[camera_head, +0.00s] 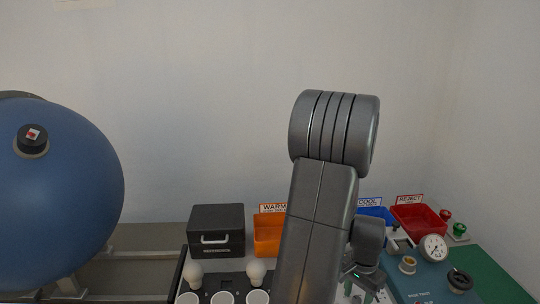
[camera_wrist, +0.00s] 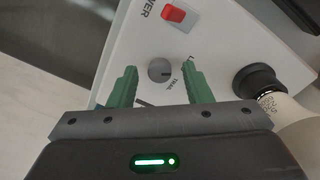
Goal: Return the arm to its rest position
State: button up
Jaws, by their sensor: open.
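My gripper (camera_wrist: 158,88) has two green fingers that stand apart in the wrist view, with nothing between them. Beyond the fingers is a white panel (camera_wrist: 135,50) with a round grey knob (camera_wrist: 160,70) and a red power switch (camera_wrist: 173,14). A white bulb (camera_wrist: 292,118) in a black socket (camera_wrist: 258,82) is at the right, beside the gripper.
In the head view, a black box (camera_head: 217,216), an orange bin (camera_head: 268,246), a blue bin (camera_head: 378,213) and a red bin (camera_head: 419,220) line the bench's back. Two bulbs (camera_head: 256,272) stand in front. A blue-grey device with a gauge (camera_head: 433,247) is right; a large blue tank (camera_head: 60,200) is left.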

jog(key=m+p, duration=0.2)
jog(key=m, duration=0.3)
jog(key=shift+r+m, duration=0.1)
jog(key=shift+m, duration=0.2)
jog(key=shift+r+m, duration=0.15)
jog(key=shift+m, duration=0.15)
jog(key=shift+w+r, duration=0.1)
jog(key=shift+r, duration=1.85)
